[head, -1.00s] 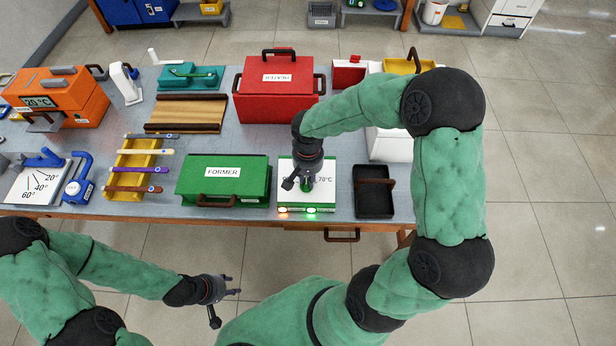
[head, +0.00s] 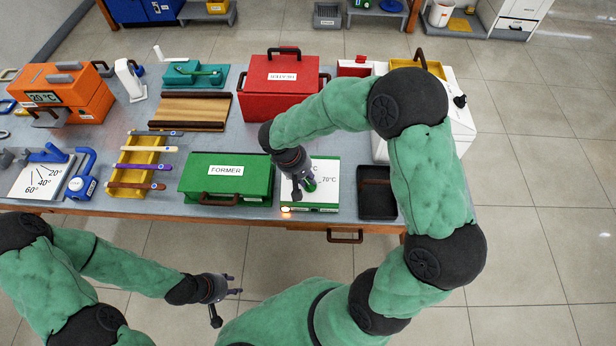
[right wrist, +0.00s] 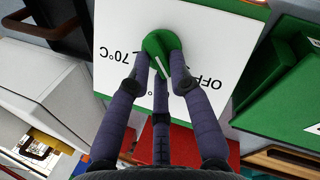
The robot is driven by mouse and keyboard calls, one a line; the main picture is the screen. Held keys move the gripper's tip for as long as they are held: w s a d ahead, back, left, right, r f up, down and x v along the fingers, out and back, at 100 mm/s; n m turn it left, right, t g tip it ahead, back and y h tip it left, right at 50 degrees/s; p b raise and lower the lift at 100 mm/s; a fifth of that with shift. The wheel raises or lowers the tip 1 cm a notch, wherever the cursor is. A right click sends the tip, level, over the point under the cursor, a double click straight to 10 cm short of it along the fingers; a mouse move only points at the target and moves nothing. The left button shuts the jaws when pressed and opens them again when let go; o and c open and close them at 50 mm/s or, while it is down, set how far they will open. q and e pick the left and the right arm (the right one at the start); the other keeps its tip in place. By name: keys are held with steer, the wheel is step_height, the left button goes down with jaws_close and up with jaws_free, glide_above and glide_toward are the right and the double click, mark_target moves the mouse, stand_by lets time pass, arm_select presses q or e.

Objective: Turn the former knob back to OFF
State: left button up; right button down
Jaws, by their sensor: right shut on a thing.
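The green former knob (right wrist: 160,45) sits on a white panel (right wrist: 210,30) marked OFF and 70°C; another label is mostly hidden by a finger. Its white pointer line lies between the 70°C and OFF marks, towards the hidden middle label. My right gripper (right wrist: 163,72) is shut on the knob, its fingers around it. In the head view the knob (head: 310,184) shows beside my right gripper (head: 303,188). The green box labelled FORMER (head: 227,185) stands left of the panel. My left gripper (head: 229,293) is open and empty, in front of the table.
An orange lamp (head: 286,210) glows on the panel's front edge. A black tray (head: 377,205) stands right of the panel, and a red HEATER box (head: 280,100) stands behind. A yellow rack (head: 135,160) with several coloured rods lies to the left.

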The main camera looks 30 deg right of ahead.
steer(key=n, duration=0.1)
steer(key=n+h, duration=0.1)
steer(key=n, duration=0.1)
steer(key=a+n+h, duration=0.1)
steer(key=n, duration=0.1)
steer(key=shift+s+f+t+b, duration=0.25)
steer(key=shift+f+t+b, duration=0.05)
steer(key=shift+t+b, duration=0.1)
stand_by(0.3)
steer(key=c, duration=1.1)
jaws_free()
steer(key=shift+r, duration=0.15)
steer(key=shift+w+a+r, duration=0.1)
steer(key=shift+r, duration=0.15)
steer(key=v, duration=1.1)
steer(key=shift+a, duration=0.2)
